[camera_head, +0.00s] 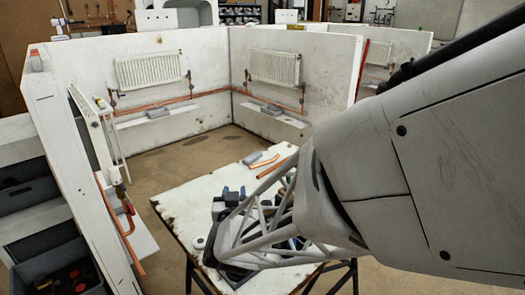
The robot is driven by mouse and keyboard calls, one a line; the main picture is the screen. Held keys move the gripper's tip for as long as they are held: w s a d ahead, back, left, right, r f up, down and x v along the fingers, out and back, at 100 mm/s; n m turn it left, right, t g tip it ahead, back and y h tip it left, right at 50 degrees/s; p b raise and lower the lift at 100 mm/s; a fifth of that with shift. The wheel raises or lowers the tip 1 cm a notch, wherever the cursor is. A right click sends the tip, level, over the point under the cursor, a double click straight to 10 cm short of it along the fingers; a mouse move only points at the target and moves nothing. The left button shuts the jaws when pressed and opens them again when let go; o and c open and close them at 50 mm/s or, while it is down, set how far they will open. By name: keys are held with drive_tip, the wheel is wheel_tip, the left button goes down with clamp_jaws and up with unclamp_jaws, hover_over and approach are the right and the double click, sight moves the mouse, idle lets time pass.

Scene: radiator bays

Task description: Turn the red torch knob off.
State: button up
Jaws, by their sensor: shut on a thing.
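My gripper (218,254), with its pale lattice fingers, reaches in from the right over the white worktable (185,203). The fingers converge at the table's left part, low over a dark tray (236,274) and some dark blue and grey items (233,196). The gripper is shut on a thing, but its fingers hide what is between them. I cannot make out the torch or its red knob; they may be behind the fingers or my arm.
Orange copper pipe pieces (268,163) and a grey block (252,157) lie on the table's far end. At left, a white partition (62,150) carries a radiator (90,125) and a pipe with a red handle (128,207). Floor beyond the table is clear.

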drive_tip(key=shift+m+h, duration=0.5)
drive_tip(key=shift+h, duration=0.2)
drive_tip(key=shift+d+h, duration=0.1)
drive_tip(key=shift+h, duration=0.3)
drive_tip(key=o, duration=0.9)
drive_tip(key=shift+s, duration=0.1)
drive_tip(key=shift+s, duration=3.8)
